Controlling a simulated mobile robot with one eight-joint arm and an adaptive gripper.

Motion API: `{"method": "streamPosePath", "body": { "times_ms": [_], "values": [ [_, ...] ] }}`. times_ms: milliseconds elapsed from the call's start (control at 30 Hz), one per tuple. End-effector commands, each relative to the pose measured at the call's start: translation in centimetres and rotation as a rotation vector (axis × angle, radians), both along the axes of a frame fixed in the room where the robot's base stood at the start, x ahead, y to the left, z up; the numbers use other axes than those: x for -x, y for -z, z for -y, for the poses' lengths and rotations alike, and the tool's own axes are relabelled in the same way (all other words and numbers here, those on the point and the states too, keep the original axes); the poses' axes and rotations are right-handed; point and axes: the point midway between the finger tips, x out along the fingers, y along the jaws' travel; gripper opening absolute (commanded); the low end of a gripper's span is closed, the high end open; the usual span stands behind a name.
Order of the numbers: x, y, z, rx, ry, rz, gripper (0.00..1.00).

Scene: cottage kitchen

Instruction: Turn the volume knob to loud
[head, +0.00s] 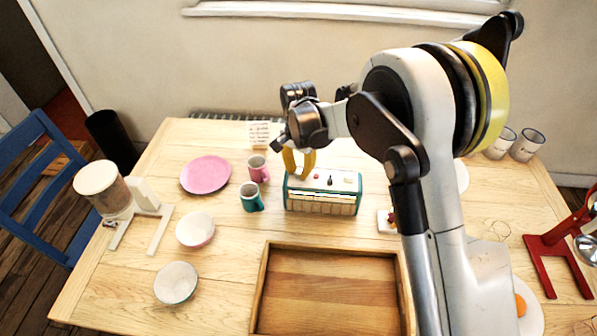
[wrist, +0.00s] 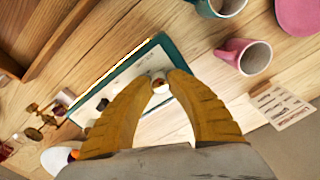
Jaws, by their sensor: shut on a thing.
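A teal radio (head: 322,203) with a pale top stands upright on the wooden table, behind the tray. Several small controls sit on its top, one of them red (head: 316,177). My gripper (head: 299,174) reaches down from above to the left part of the radio's top. In the wrist view, my gripper's yellow fingers (wrist: 162,82) are closed around a small pale knob (wrist: 160,86) near one end of the radio's top (wrist: 125,76). The fingers hide part of the knob, and its turned position and any markings cannot be made out.
A teal mug (head: 250,198) and a pink mug (head: 257,169) stand close left of the radio. A pink plate (head: 205,175) lies farther left. A wooden tray (head: 262,290) is in front. A printed card (head: 262,134) is behind. Some table is clear between mugs and tray.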

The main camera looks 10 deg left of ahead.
Motion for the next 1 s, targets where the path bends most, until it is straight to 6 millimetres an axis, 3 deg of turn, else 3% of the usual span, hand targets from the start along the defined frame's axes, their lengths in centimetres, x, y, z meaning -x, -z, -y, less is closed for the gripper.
{"method": "streamPosePath", "body": {
  "times_ms": [500,1000],
  "values": [
    [0.01,0.03,0.02,0.000,0.437,0.000,0.00],
    [0.02,0.00,0.01,0.000,0.609,0.000,0.00]
  ]
}}
